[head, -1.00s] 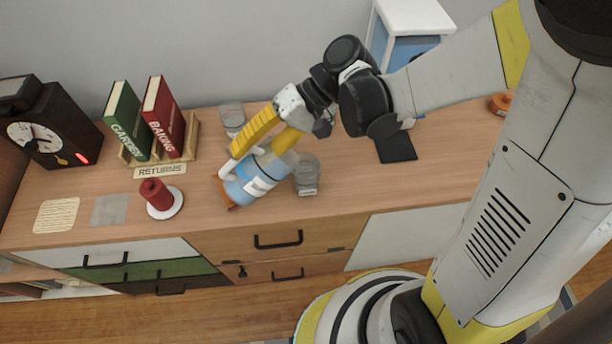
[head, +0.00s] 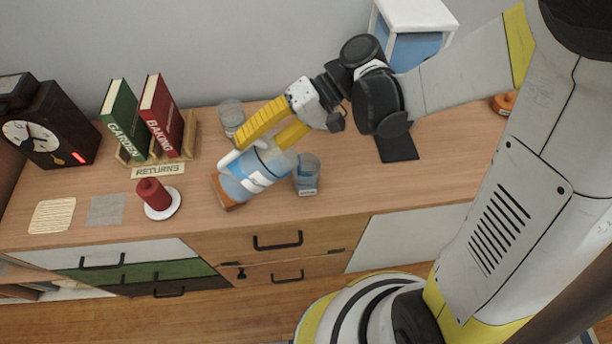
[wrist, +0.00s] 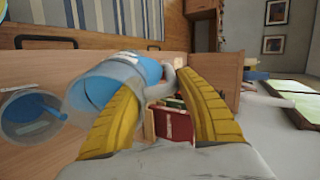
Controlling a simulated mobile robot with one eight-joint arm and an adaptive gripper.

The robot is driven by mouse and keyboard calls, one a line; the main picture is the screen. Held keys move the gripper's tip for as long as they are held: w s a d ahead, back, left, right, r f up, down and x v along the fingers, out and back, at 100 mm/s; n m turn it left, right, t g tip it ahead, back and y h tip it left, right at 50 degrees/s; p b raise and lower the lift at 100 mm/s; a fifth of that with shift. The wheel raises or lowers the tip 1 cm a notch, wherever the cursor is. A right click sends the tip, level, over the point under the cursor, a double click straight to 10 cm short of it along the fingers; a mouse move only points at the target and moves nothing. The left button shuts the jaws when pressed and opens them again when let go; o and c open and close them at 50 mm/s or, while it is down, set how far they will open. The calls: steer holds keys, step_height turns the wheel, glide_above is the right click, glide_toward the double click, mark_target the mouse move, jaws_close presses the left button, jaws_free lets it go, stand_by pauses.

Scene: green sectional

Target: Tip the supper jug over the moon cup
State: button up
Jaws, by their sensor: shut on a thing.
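The jug (head: 246,180) is clear with blue liquid, a white label and a white handle. My gripper (head: 258,142) is shut on the jug, around its handle side, and holds it tilted with its mouth toward the right. The jug also shows between and left of the yellow fingers in the wrist view (wrist: 110,82). A clear cup (head: 307,174) with a small label stands upright just right of the jug's mouth. Blue liquid shows inside this cup in the wrist view (wrist: 32,115), with a blue streak at its top. The label is too small to read.
A second clear cup (head: 231,116) stands behind the jug. A brown block (head: 228,194) is under the jug. A red spool-like thing (head: 154,194) on a white disc, a book rack (head: 188,135) and a clock-like box (head: 48,125) are left. The counter's right front is clear.

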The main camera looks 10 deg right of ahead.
steer(key=shift+w+d+r+y+b, duration=0.15)
steer(key=shift+d+r+y+b, duration=0.75)
steer(key=shift+b, duration=0.5)
stand_by(2.1)
steer(key=shift+a+f, duration=0.1)
steer(key=shift+a, duration=0.15)
